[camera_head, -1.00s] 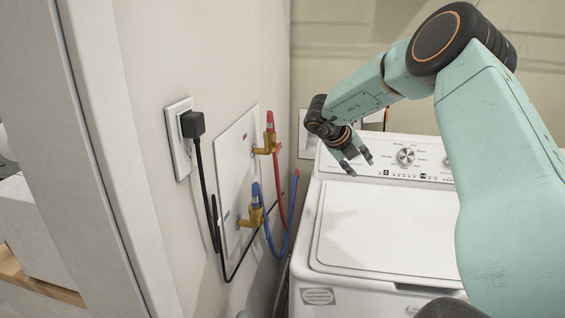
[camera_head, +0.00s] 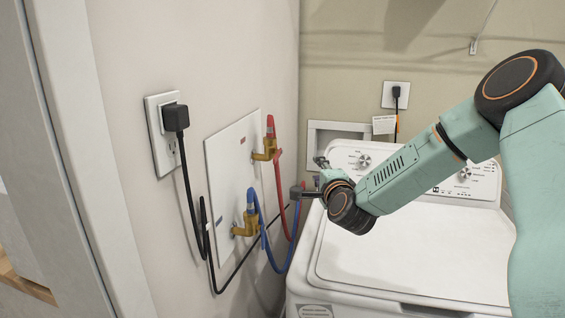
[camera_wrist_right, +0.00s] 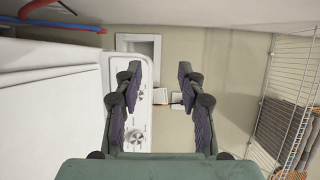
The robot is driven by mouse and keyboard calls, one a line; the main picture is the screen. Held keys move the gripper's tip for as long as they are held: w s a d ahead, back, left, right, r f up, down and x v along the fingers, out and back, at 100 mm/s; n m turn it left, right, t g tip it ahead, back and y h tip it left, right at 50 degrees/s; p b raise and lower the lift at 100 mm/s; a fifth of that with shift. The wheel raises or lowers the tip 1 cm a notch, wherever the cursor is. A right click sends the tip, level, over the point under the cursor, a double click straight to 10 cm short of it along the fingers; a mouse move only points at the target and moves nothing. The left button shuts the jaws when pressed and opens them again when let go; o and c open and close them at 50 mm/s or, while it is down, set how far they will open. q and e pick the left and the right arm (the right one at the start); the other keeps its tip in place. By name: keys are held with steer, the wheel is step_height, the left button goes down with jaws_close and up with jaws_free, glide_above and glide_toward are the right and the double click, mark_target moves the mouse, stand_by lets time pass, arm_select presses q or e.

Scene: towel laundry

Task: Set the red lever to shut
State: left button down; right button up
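The red lever (camera_head: 270,125) sits on top of the upper brass valve (camera_head: 265,151) on the white wall plate, pointing upward. A red hose (camera_head: 281,180) hangs from that valve. My right gripper (camera_head: 307,177) is just right of and below the valve, apart from the lever, with nothing between its fingers. In the right wrist view its fingers (camera_wrist_right: 159,72) are spread wide, facing the back wall. Red and blue pieces (camera_wrist_right: 62,24) show at that view's top left; whether the lever is among them I cannot tell. My left gripper is in neither view.
A blue lever (camera_head: 250,195) sits on the lower valve. The white washer (camera_head: 400,265) stands right of the valves, below my right arm. A black plug (camera_head: 175,117) and its cord hang on the left wall. A wire rack (camera_wrist_right: 285,110) stands at the right in the wrist view.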

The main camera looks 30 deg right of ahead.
mark_target(277, 159)
steer(key=a+r+n+t+y, duration=0.25)
steer(key=a+n+y, duration=0.3)
steer(key=a, duration=0.35)
steer(key=shift+t, duration=0.35)
steer(key=w, duration=0.6)
steer(key=shift+w+d, duration=0.2)
steer(key=shift+w, duration=0.15)
steer(key=shift+w+d+m, duration=0.25)
steer(key=shift+w, duration=0.45)
steer(key=shift+a+r, duration=0.15)
steer(key=shift+c, duration=1.3)
jaws_close()
